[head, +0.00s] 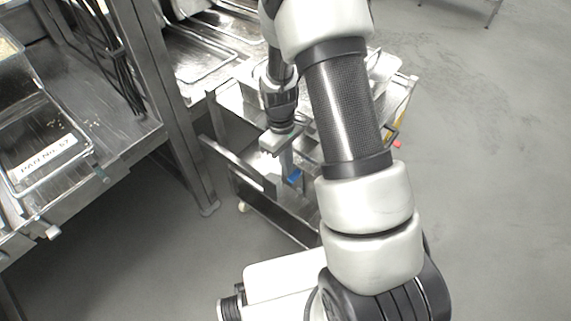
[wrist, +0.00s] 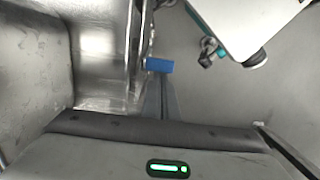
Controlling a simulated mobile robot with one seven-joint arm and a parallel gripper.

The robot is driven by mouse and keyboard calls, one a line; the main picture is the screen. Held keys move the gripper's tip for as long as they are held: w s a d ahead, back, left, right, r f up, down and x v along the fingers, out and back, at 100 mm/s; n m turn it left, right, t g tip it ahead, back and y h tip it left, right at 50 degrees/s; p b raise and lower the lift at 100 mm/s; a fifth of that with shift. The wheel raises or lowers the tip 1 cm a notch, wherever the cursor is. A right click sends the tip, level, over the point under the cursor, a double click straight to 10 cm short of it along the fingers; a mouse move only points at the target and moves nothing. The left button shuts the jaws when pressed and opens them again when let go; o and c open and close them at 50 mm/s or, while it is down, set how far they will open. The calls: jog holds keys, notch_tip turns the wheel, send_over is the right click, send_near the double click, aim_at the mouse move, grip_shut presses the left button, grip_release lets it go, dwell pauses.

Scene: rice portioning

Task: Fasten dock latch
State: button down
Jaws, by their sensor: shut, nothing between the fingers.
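My gripper (head: 288,166) points down beside the metal cart (head: 247,178), over its near side. Its fingers are together with nothing seen between them. In the wrist view the narrow grey fingers (wrist: 160,95) run up to a small blue piece (wrist: 160,65). This blue piece also shows at the fingertips in the head view (head: 294,176). I cannot tell whether it is part of the fingers or a latch part that they touch. The cart's shiny wall lies just left of the fingers in the wrist view. No dock latch can be made out clearly.
A steel counter (head: 135,130) with a post (head: 178,130) stands left of the cart. A labelled pan (head: 45,160) sits on the left counter. My arm covers part of the cart. The grey floor (head: 480,170) on the right is mostly clear.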

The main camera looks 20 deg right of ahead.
jog(key=s+d+f, duration=0.1)
jog(key=s+d, duration=0.5)
jog(key=s, duration=0.2)
jog(key=shift+s+f+t+y+b, duration=0.3)
jog(key=shift+s+f+b, duration=0.05)
jog(key=shift+f+b, duration=0.05)
jog(key=shift+s+d+f, duration=0.1)
jog(key=shift+s, duration=0.1)
dwell(0.3)
notch_tip(320, 180, up, 5)
jog(key=w+a+p, duration=0.2)
jog(key=w+p, duration=0.1)
jog(key=s+d+r+p, duration=0.2)
jog(key=s+d+r, duration=0.1)
jog(key=r, duration=0.3)
jog(key=shift+s+d+r, duration=0.35)
jog(key=shift+s+d, duration=0.05)
jog(key=shift+s, duration=0.5)
jog(key=shift+w+r, duration=0.1)
